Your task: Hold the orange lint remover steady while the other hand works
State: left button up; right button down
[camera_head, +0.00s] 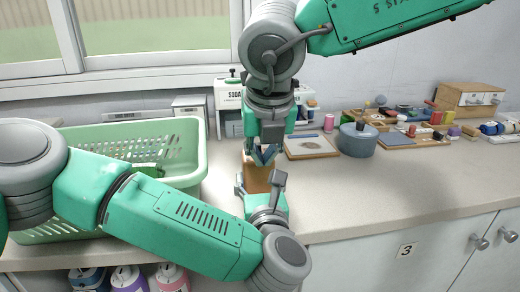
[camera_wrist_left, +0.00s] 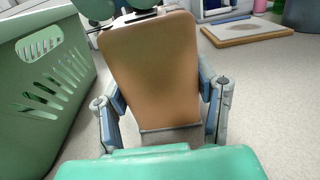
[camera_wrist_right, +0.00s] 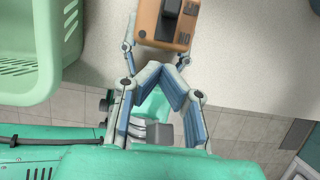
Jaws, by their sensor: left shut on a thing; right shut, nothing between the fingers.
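The orange lint remover (camera_head: 257,178) stands on the counter in the head view, partly hidden by both grippers. My left gripper (camera_head: 260,187) is shut on it, one finger on each side. In the left wrist view its broad, plain orange face (camera_wrist_left: 150,70) fills the space between the fingers. In the right wrist view its top end (camera_wrist_right: 170,35) shows a dark switch and lettering. My right gripper (camera_wrist_right: 160,72) is shut and empty, its tips close to the lint remover. Whether they touch it I cannot tell.
A green basket (camera_head: 190,150) stands left of the lint remover, behind my left arm. A framed board (camera_head: 310,147) and a blue-grey pot (camera_head: 357,140) stand to the right. The front right counter (camera_head: 400,190) is clear.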

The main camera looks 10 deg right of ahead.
jog(key=v, duration=0.9)
pick_arm(q)
jog(key=o, duration=1.1)
pick_arm(e)
jog(key=shift+w, duration=0.1)
